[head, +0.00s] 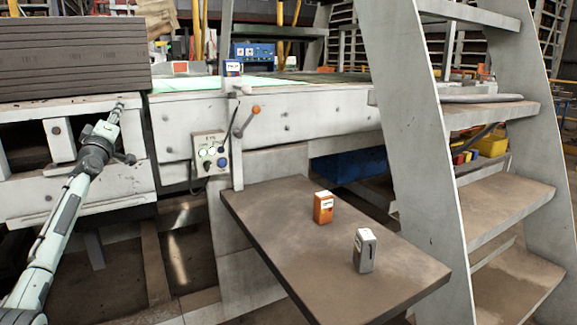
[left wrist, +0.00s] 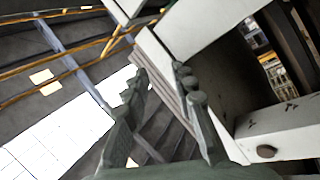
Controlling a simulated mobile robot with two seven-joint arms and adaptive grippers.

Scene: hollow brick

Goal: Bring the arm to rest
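My left arm comes in from the lower left in the head view. Its gripper (head: 117,110) is raised, pointing up in front of the white machine frame, left of the control box. In the left wrist view the two fingers of the left gripper (left wrist: 160,76) stand apart with a gap between them and nothing held. An orange block (head: 323,208) and a grey block (head: 365,251) stand upright on a brown table (head: 270,215), well to the right of the gripper. My right gripper is not in view.
The white machine frame (head: 280,130) runs behind the table, with a button box (head: 210,153) and an orange-knobbed lever (head: 247,120). Stacked dark slabs (head: 70,55) lie above the gripper at the left. Metal stairs (head: 500,215) stand at the right.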

